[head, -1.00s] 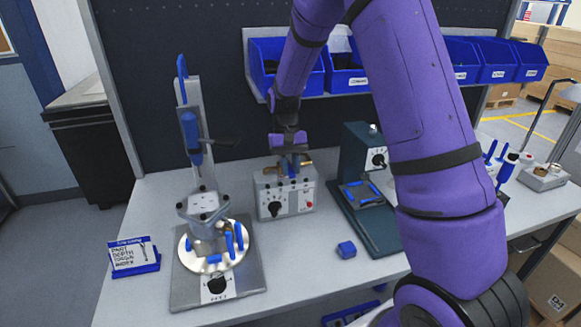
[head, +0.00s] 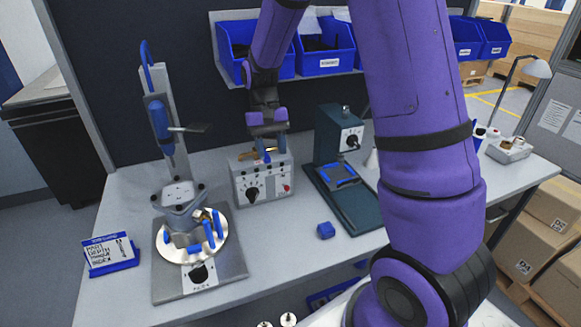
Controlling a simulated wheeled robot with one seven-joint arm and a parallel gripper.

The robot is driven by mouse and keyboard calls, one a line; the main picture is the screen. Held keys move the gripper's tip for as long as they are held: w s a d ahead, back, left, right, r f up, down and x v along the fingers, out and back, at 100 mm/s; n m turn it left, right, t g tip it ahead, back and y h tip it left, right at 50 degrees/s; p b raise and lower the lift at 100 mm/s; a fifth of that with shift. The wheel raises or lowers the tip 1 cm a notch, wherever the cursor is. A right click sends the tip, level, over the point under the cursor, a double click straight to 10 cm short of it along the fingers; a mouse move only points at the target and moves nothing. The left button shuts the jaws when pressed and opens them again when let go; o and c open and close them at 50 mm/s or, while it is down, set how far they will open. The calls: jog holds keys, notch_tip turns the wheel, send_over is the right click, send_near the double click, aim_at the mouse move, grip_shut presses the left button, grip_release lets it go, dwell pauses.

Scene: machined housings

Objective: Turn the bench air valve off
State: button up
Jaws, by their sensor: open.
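A small grey control box (head: 237,187) stands on the bench. It has a black knob (head: 252,193) on its front, a small red button (head: 287,188) and a brass fitting (head: 245,154) on top. My gripper (head: 267,156) points down over the top of the box, at the brass fitting. Its jaws are open. The fingers and arm hide most of the fitting, so the valve handle and its angle cannot be made out. I cannot tell whether the fingers touch it.
A press fixture (head: 200,250) with a round plate stands at left, beside a sign (head: 110,254). A dark green machine (head: 345,195) stands right of the box. A blue block (head: 326,230) lies in front. Blue bins (head: 323,60) hang behind my arm.

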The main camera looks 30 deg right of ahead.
jog(key=s+a+r, duration=0.1)
jog(key=s, duration=1)
jog(key=shift+a, duration=0.15)
jog(key=s+r+n+t, duration=0.1)
jog(key=s+r+t, duration=0.3)
jog(key=r, duration=0.5)
jog(key=s+r+n+t+h, duration=0.1)
jog(key=s+r+t, duration=0.4)
jog(key=s+r, duration=0.4)
jog(key=shift+d+r+t, duration=0.3)
jog(key=shift+r, duration=0.25)
